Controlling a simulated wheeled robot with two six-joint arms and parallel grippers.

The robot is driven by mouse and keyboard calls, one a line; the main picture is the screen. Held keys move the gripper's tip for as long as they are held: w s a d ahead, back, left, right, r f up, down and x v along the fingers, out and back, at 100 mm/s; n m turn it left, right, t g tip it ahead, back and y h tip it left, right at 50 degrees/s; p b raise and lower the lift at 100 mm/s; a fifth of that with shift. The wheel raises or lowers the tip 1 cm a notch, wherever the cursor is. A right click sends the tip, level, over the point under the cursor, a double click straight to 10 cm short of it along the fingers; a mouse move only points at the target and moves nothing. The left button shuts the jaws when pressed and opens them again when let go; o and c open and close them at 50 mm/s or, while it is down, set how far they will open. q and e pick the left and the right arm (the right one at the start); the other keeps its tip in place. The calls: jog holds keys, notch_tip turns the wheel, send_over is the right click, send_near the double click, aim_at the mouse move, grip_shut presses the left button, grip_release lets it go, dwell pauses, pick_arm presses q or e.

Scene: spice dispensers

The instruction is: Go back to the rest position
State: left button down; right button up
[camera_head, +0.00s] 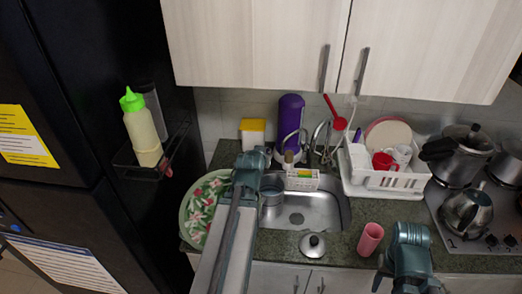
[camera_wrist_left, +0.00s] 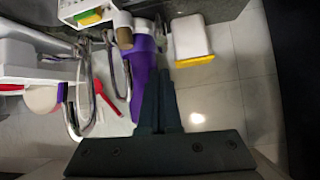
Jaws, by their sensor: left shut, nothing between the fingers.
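My left gripper (camera_head: 254,158) reaches over the counter's back part, just left of the sink, in the head view. In the left wrist view my left gripper (camera_wrist_left: 160,90) is shut with nothing between its fingers. It points toward the purple bottle (camera_wrist_left: 143,70) and the white container with a yellow lid (camera_wrist_left: 192,40). My right arm shows at the lower right of the head view, near the counter's front edge. The state of its gripper (camera_head: 382,284) is unclear there.
A sink (camera_head: 305,208), a purple bottle (camera_head: 291,118) and a white dish rack (camera_head: 388,178) line the counter. A pink cup (camera_head: 370,239) stands near my right arm. A patterned plate (camera_head: 200,212) lies beside my left arm. A green-capped bottle (camera_head: 142,130) sits on the fridge shelf.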

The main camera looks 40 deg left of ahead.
pick_arm(q)
jog(key=shift+s+r, duration=0.1)
jog(key=shift+s, duration=0.05)
jog(key=shift+d, duration=0.1)
dwell(0.3)
